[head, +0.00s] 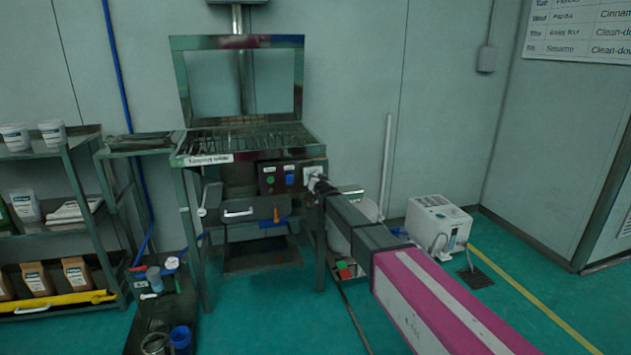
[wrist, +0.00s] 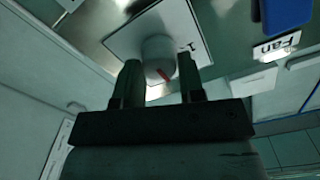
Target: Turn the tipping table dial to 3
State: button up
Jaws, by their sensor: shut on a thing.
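The dial (wrist: 158,58) is a pale round knob with a red mark on a white square plate (wrist: 125,40). In the wrist view it sits between the two fingers of my gripper (wrist: 160,82), which is shut on it. A dark character shows at the plate's right edge, but I cannot read it surely. The other scale marks are hidden or out of view. In the head view, my gripper (head: 319,184) is at the white dial plate (head: 313,172) on the right front of the tipping table (head: 320,140), and it hides the knob.
Left of the dial are a blue switch (head: 290,180) and a green button (head: 270,180). A shelf (head: 65,143) stands at left.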

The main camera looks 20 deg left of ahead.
jog(key=shift+m, duration=2.3)
jog(key=o, duration=0.9)
jog(key=v, duration=1)
jog(key=shift+s+d, duration=0.2)
jog(key=shift+s, duration=0.15)
jog(key=shift+d, duration=0.1)
